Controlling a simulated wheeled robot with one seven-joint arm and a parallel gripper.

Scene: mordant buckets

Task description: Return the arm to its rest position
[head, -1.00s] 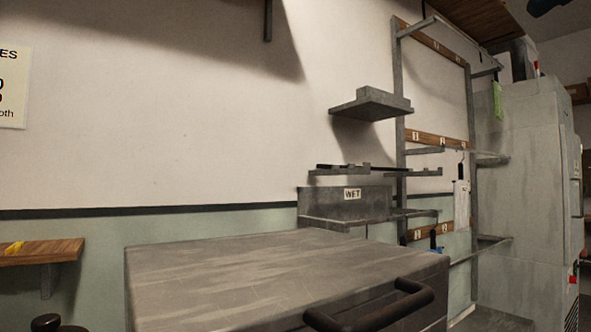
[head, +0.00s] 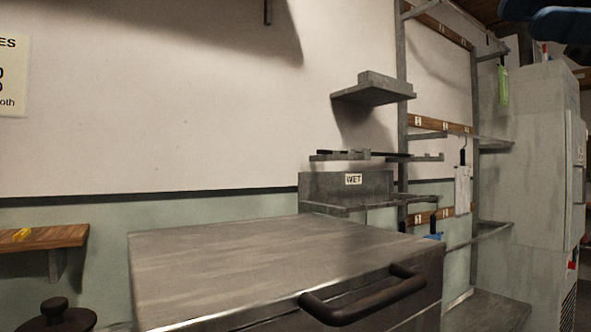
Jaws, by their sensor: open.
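My gripper is not in this view. A dark blue, rounded part at the top right corner looks like part of my arm, cut off by the frame edge. Whether anything is in the gripper cannot be seen.
A grey metal-topped cabinet (head: 230,262) with a dark handle (head: 365,297) stands close in front. Behind it are a box labelled WET (head: 325,187), a wall shelf (head: 372,94) and a rack (head: 401,60). A grey cabinet (head: 535,165) stands right, a wooden shelf (head: 60,237) left.

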